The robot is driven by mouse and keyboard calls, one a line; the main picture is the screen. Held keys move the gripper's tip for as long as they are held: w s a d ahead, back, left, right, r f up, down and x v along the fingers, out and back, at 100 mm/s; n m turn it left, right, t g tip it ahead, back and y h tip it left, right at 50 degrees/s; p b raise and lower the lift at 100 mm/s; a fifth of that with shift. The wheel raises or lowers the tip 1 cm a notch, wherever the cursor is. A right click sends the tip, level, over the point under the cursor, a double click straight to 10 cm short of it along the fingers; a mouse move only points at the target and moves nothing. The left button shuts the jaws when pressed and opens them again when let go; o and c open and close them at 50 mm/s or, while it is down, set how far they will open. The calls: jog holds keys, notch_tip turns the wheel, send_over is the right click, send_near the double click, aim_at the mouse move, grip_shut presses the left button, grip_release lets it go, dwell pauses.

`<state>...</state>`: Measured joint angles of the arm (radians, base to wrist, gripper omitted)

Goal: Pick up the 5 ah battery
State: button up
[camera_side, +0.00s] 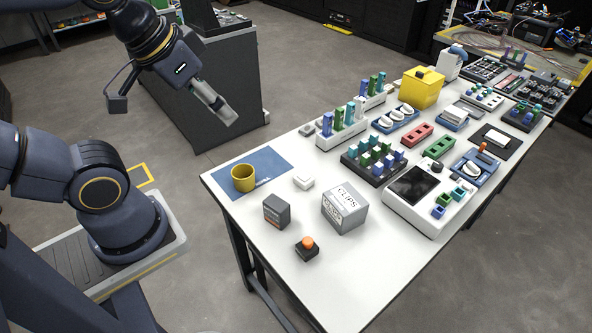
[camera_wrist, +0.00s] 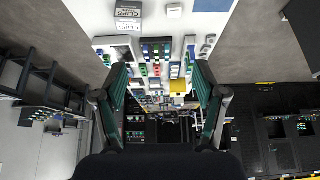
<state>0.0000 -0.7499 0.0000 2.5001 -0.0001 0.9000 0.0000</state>
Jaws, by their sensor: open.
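A small dark grey box with a red-marked label (camera_side: 276,211), which looks like the 5 ah battery, stands on the white table near its front left part. Its label is too small to read. My gripper (camera_side: 226,113) is high up, beyond the table's far left edge and well away from the box. In the wrist view my gripper (camera_wrist: 162,68) shows its two fingers spread wide with nothing between them. I cannot make out the battery in the wrist view.
A grey CLIPS box (camera_side: 345,208) stands right of the battery; it also shows in the wrist view (camera_wrist: 128,14). An orange-topped button (camera_side: 307,247) is in front. A yellow mug (camera_side: 243,178) sits on a blue mat (camera_side: 270,163) behind. Racks and devices crowd the table's right half.

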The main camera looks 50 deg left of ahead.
jog(key=o, duration=0.3)
jog(key=shift+o, duration=0.2)
jog(key=n+g, duration=0.2)
jog(key=g, duration=0.4)
send_over(275, 200)
notch_tip(275, 200, down, 20)
jog(key=r, duration=0.1)
notch_tip(275, 200, down, 11)
jog(key=shift+r, duration=0.2)
jog(key=shift+s+d+f, duration=0.1)
jog(key=shift+d+f, duration=0.1)
jog(key=shift+f, duration=1.35)
jog(key=shift+s+d+f, duration=0.1)
jog(key=shift+d+f, duration=0.1)
jog(key=shift+f, duration=1.3)
